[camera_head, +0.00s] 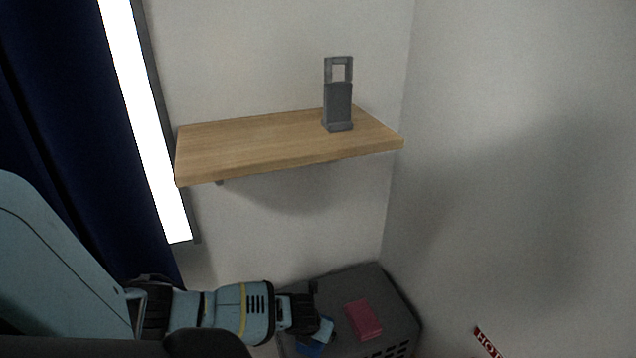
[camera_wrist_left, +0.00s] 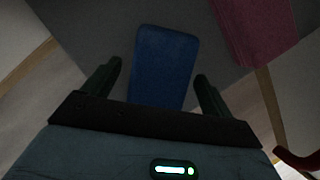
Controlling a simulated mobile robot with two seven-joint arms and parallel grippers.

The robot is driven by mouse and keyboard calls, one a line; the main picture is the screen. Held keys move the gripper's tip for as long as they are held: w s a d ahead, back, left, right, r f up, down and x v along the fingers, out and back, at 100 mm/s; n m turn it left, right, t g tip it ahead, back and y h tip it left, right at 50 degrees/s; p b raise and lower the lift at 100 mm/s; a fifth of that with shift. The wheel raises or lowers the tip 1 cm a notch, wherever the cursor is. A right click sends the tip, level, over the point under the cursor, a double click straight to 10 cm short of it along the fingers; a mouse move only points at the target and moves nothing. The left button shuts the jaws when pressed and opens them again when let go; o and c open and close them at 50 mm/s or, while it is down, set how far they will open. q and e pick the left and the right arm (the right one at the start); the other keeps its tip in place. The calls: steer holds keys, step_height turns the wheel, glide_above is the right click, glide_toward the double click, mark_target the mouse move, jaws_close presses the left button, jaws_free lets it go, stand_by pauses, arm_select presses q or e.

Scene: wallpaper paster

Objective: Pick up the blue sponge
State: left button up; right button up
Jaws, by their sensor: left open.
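The blue sponge (camera_wrist_left: 166,62) lies on the dark grey top of a box in the left wrist view, between the two fingers of my left gripper (camera_wrist_left: 158,75). The fingers are spread, one on each side, and appear apart from it. In the head view, my left gripper (camera_head: 318,322) is over the box, and the blue sponge (camera_head: 308,348) is mostly hidden beneath it. I cannot tell the exact height of the fingers over the box. My right gripper is not in view.
A pink-red block (camera_head: 363,319) lies on the grey box (camera_head: 350,282), right of the sponge; it also shows in the wrist view (camera_wrist_left: 254,30). A wooden shelf (camera_head: 250,143) with a grey holder (camera_head: 338,95) is on the wall above. A wall stands close on the right.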

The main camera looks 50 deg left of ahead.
arm_select(q)
steer(key=shift+w+f, duration=0.1)
steer(key=shift+f, duration=0.1)
steer(key=shift+r, duration=0.15)
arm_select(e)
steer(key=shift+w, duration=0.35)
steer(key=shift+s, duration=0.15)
arm_select(q)
steer(key=shift+f, duration=0.25)
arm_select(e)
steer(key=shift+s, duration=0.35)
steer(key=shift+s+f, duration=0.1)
arm_select(q)
steer(key=shift+c, duration=0.2)
steer(key=c, duration=1.1)
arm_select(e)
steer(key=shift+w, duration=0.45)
arm_select(q)
steer(key=shift+r, duration=0.1)
